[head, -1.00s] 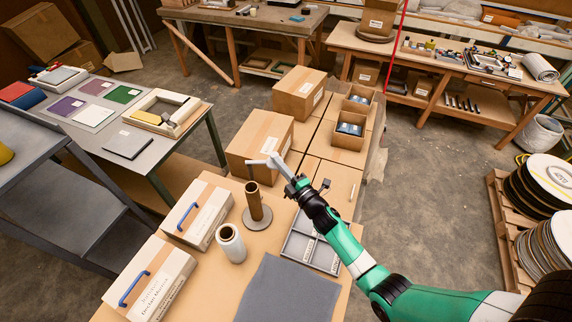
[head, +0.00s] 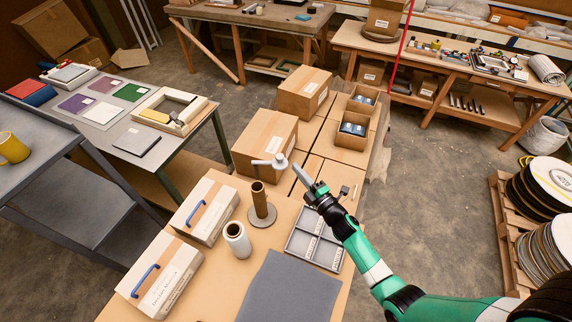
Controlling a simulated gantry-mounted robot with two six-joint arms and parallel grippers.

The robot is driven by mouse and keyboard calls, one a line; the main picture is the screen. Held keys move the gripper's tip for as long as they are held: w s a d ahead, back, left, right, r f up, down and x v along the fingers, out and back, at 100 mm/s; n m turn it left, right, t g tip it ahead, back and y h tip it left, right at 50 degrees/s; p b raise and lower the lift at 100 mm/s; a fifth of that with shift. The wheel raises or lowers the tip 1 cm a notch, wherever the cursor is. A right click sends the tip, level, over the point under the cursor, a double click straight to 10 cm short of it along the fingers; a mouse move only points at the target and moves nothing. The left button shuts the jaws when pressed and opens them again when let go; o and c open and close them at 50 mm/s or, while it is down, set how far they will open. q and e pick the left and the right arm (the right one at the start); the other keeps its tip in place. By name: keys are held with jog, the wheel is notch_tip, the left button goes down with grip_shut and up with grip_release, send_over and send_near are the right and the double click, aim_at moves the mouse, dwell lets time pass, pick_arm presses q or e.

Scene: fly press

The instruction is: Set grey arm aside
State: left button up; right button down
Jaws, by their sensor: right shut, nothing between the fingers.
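The grey arm (head: 266,163), a light grey bar with a rounded knob at its right end, shows at the front right corner of a large closed carton (head: 264,138). I cannot tell exactly what it rests on. My right gripper (head: 297,171) is shut and empty, just right of the grey arm, with a small gap between them in the picture. Its arm comes in from the lower right. My left gripper is not in view.
A brown spindle on a round base (head: 259,197), a white roll (head: 237,238) and a grey compartment tray (head: 317,242) stand near the gripper. Two boxes with blue handles (head: 206,210) stand left. A dark grey mat (head: 285,290) lies bare in front.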

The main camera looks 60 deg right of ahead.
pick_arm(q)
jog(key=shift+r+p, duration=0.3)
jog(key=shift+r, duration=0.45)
pick_arm(e)
jog(key=s+d, duration=0.3)
jog(key=s, duration=0.1)
jog(key=shift+d+f, duration=0.1)
jog(key=shift+f, duration=0.15)
jog(key=shift+w, duration=0.1)
